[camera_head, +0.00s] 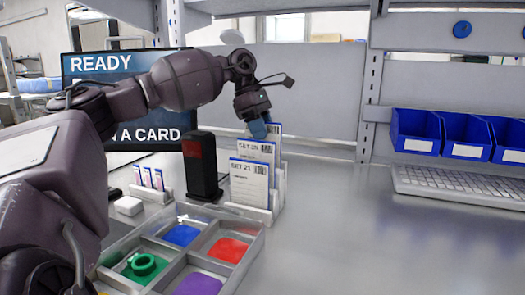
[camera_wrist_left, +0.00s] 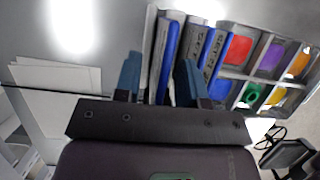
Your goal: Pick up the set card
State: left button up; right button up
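Set cards stand upright in a white holder (camera_head: 250,211) on the bench. The front card reads "SET 21" (camera_head: 250,185); the one behind reads "SET 25" or similar (camera_head: 257,152), and another card's top shows further back. My left gripper (camera_head: 260,130) points down at the tops of the rear cards and hides part of them. In the left wrist view, the blue fingers of my left gripper (camera_wrist_left: 158,80) stand apart, with upright card edges (camera_wrist_left: 165,58) between and beyond them. I cannot tell whether a finger touches a card. My right gripper is out of view.
A sorting tray (camera_head: 258,240) with coloured compartments and a green ring (camera_head: 143,268) is in front of the cards. A black scanner-like post (camera_head: 201,165) stands left of the holder. A screen (camera_head: 90,66) is behind; blue bins (camera_head: 415,134) and a keyboard (camera_head: 460,186) are right.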

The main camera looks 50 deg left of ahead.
pick_arm(q)
jog(key=shift+c, duration=0.4)
grip_shut()
jog(key=shift+r, duration=0.1)
